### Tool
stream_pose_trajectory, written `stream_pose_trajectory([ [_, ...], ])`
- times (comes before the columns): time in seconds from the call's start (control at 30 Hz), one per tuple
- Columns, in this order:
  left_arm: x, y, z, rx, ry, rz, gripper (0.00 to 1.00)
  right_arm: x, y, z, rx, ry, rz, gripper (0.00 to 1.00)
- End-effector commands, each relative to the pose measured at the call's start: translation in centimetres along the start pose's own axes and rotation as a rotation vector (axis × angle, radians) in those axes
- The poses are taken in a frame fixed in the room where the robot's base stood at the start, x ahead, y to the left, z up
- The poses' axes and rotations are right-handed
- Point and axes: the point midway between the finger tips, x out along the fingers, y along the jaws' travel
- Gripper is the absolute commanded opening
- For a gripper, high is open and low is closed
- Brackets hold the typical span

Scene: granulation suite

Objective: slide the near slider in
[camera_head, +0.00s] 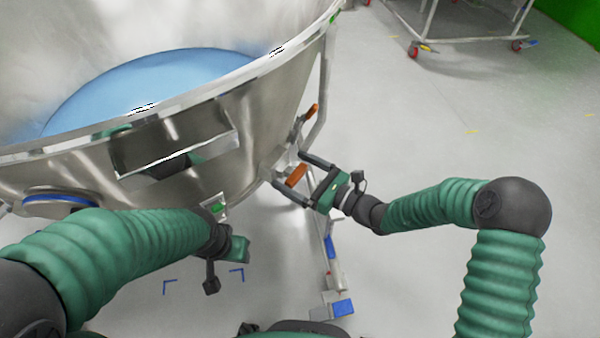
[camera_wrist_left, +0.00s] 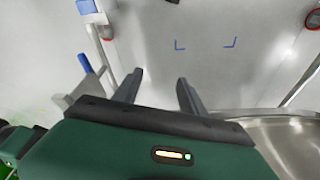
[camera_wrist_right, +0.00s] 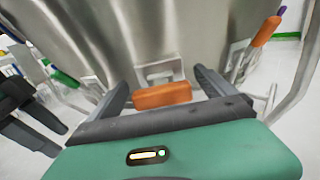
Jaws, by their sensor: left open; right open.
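An orange handle (camera_head: 297,175), likely the near slider's grip, sits low on the outside of the steel vessel (camera_head: 265,115). My right gripper (camera_head: 284,166) is open, with its two fingers on either side of this handle. In the right wrist view, the orange handle (camera_wrist_right: 162,95) lies crosswise between the open fingers (camera_wrist_right: 160,77), in front of a steel bracket. I cannot tell whether they touch. A second orange handle (camera_head: 313,110) is farther along the vessel. My left gripper (camera_wrist_left: 160,77) is open and empty, below the vessel's near side; its fingers are mostly hidden in the head view.
The vessel's wide rim (camera_head: 180,103) encloses a blue surface (camera_head: 150,80). A steel leg with a blue-pedalled caster (camera_head: 343,307) stands below my right gripper. Blue corner marks (camera_head: 170,284) lie on the floor. A wheeled frame (camera_head: 470,35) stands at the back; floor at right is clear.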

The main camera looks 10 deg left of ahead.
Motion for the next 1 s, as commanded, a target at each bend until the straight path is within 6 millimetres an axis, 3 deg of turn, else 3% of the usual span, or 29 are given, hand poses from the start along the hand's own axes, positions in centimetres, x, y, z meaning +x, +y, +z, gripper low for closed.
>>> stream_pose_trajectory([
  [0.17,-1.4,0.0,-0.3,0.0,0.0,0.0,0.49,-2.3,-0.1,0.3,0.003,0.003,-0.004,0.95],
  [0.5,-5.2,0.0,-1.2,0.0,0.0,0.0,0.49,-12.0,-0.1,0.5,0.004,0.002,-0.006,0.95],
  [0.63,-5.9,0.0,-1.4,0.0,0.0,0.0,0.49,-14.9,-0.1,0.2,0.002,0.001,-0.005,0.95],
  [0.8,-6.2,0.0,-1.5,0.0,0.0,0.0,0.49,-16.6,-0.1,0.0,0.002,0.0,-0.001,0.95],
  [1.0,-6.2,0.0,-1.4,0.0,0.0,0.0,0.49,-16.7,0.0,-0.2,0.001,0.001,0.0,0.95],
])
